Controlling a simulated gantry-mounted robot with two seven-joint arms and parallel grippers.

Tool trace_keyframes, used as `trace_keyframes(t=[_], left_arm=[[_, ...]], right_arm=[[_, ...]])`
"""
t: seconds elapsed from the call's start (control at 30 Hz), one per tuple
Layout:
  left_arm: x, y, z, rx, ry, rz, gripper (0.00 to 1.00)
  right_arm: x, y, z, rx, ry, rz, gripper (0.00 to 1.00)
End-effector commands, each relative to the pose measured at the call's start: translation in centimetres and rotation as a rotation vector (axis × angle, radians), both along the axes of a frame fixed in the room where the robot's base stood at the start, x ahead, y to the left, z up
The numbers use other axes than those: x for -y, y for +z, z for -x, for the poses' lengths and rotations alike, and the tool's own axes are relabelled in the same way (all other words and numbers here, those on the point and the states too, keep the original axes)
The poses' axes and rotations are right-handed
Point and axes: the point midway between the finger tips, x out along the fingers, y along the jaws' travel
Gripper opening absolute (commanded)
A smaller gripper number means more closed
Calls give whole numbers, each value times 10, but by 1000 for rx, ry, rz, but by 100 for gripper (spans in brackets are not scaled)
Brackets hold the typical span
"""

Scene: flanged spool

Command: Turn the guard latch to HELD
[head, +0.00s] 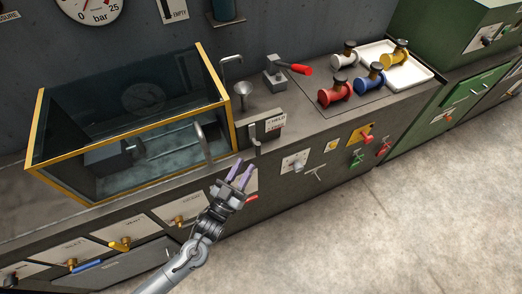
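A small dark box (270,128) on the bench's front edge carries a white label with red marks, which seems to read HELD. A light grey lever (254,140) stands at its left side, roughly upright; I take it for the guard latch. Its exact setting is too small to read. My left gripper (240,173) is just below and left of the lever, in front of the cabinet face. Its two purple fingers are apart with nothing visible between them, and it does not appear to touch the lever. My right gripper is not in view.
A yellow-framed glass tank (130,170) stands left, with a curved grey handle (203,142) near the gripper. A white tray (420,72) lies further right. Knobs line the cabinet front.

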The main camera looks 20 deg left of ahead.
Motion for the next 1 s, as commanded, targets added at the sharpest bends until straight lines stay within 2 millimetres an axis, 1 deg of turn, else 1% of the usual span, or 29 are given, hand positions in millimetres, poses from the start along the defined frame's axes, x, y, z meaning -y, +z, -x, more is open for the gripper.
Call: trace_keyframes(t=[0.03,0.17,0.27,0.37,0.7,0.9,1.0], left_arm=[[0,-8,-1,8,-3,-3,29],[1,-8,-6,19,-5,-6,29],[3,-4,-14,20,-6,-6,29],[5,1,-26,21,-5,-6,29],[15,22,-75,19,-5,-6,29],[19,29,-94,18,-6,-7,29],[20,31,-98,17,-5,-6,29]], right_arm=[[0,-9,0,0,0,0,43],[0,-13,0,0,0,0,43],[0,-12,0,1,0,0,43],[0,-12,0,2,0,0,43],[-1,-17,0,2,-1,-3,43],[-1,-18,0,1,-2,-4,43],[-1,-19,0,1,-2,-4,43]])
